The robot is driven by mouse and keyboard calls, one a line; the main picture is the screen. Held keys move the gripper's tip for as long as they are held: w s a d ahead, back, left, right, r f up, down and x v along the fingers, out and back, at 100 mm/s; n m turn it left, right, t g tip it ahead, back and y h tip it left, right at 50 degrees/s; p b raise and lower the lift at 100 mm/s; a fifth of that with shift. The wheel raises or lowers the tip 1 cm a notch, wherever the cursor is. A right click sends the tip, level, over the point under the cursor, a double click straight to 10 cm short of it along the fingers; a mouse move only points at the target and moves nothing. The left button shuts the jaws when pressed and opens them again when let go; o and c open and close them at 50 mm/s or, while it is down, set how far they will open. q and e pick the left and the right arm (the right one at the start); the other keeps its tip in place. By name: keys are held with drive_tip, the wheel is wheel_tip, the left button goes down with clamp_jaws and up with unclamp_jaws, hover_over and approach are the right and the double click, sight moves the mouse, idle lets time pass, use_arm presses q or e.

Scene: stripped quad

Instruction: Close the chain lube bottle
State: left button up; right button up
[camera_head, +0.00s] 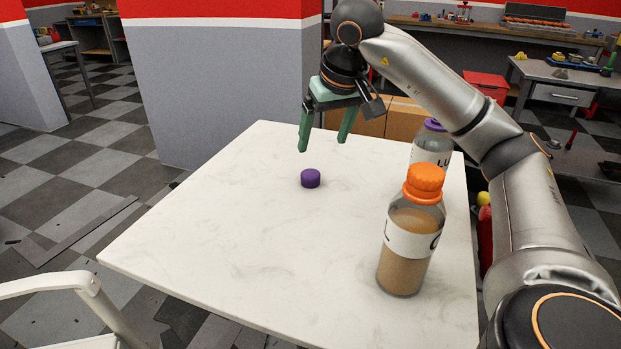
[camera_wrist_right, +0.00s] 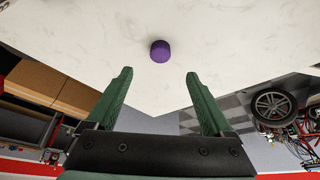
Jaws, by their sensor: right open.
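A small purple cap (camera_head: 310,178) lies by itself on the white marble-look table. It also shows in the right wrist view (camera_wrist_right: 160,51), beyond the fingertips and roughly centred between them. A clear bottle (camera_head: 431,150) with a purple top and a label showing "LU" stands upright at the table's right side. Its lower part is hidden behind an orange-capped bottle. My right gripper (camera_head: 323,146) is open and empty above the table, near the cap and apart from it. Its green fingers show in the right wrist view (camera_wrist_right: 159,74). My left gripper is not in view.
The orange-capped bottle (camera_head: 409,240), with tan contents, stands upright at the table's right front. The table (camera_head: 230,240) is bare to the left and in front of the cap. Cardboard boxes (camera_head: 403,119) are behind the table's far edge.

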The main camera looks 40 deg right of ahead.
drive_tip(key=b, duration=0.1)
hover_over(311, 174)
drive_tip(key=s, duration=0.3)
drive_tip(key=f, duration=0.5)
drive_tip(key=shift+a+f, duration=0.3)
drive_tip(key=shift+a, duration=0.1)
drive_tip(key=shift+w+f, duration=0.15)
drive_tip(key=shift+f, duration=0.1)
drive_tip(key=b+x, duration=0.1)
drive_tip(key=x, duration=0.3)
drive_tip(key=shift+w+f, duration=0.15)
drive_tip(key=shift+w, duration=0.15)
drive_tip(key=shift+w+d+f, duration=0.15)
drive_tip(key=shift+f, duration=0.15)
drive_tip(key=shift+c, duration=0.3)
clamp_jaws()
